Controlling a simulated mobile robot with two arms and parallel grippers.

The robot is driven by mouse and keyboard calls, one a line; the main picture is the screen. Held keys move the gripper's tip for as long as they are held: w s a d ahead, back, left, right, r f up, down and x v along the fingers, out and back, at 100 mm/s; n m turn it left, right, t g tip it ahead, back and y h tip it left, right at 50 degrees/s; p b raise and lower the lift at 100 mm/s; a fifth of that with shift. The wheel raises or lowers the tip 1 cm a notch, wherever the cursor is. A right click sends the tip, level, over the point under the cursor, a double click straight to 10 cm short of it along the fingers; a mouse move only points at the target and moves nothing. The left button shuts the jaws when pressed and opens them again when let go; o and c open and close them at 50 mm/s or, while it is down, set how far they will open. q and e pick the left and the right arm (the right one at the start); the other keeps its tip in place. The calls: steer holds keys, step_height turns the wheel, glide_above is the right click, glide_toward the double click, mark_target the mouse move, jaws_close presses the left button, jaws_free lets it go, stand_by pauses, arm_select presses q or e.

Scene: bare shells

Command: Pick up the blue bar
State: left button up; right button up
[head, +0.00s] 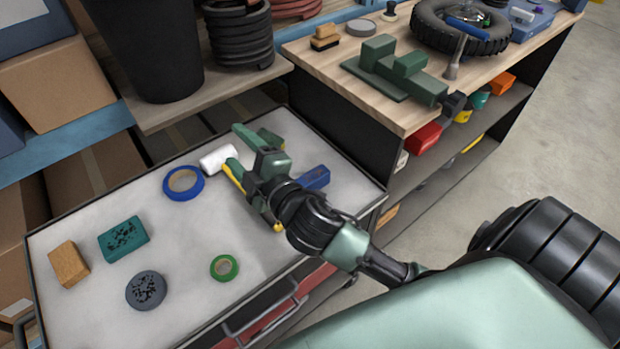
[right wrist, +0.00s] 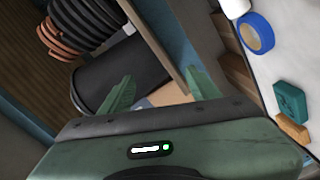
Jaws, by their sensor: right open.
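The blue bar (head: 316,177) lies on the light top of the cart (head: 190,250), near its right edge. It is just right of my right gripper, whose body hides part of it. My right gripper (head: 237,151) is open and empty over the cart, its fingers pointing to the back left, away from the bar. In the right wrist view the two green fingers (right wrist: 157,86) are spread with nothing between them, and the bar does not show. My left gripper is not in view.
Near the fingers are a white roll (head: 218,158) and a blue tape ring (head: 183,183). A teal block (head: 123,239), wooden block (head: 69,264), dark grey disc (head: 146,290) and green tape ring (head: 224,267) lie further left and front. A workbench (head: 330,55) stands behind.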

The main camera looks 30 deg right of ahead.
steer(key=w+a+r+n+y, duration=0.1)
steer(key=a+r+n+y, duration=0.8)
steer(key=n, duration=0.5)
steer(key=s+a+f+n+g+y, duration=0.1)
steer(key=a+n+g+y, duration=0.45)
steer(key=n, duration=0.35)
steer(key=n+g+h, duration=1.2)
steer(key=n+h, duration=0.4)
steer(key=n, duration=0.2)
glide_above(310, 177)
step_height(310, 177, down, 19)
steer(key=shift+r, duration=0.2)
steer(key=shift+s+d+f+b, duration=0.1)
steer(key=shift+d+f+b, duration=0.05)
steer(key=shift+f+b, duration=0.45)
steer(key=shift+d+f+b, duration=0.1)
steer(key=shift+f+b, duration=0.25)
steer(key=shift+f, duration=0.3)
steer(key=f, duration=0.1)
steer(key=f+b, duration=0.1)
steer(key=f, duration=0.1)
steer(key=f+b, duration=0.1)
steer(key=shift+a+f, duration=0.2)
steer(key=shift+a, duration=0.05)
steer(key=shift+f+b, duration=0.35)
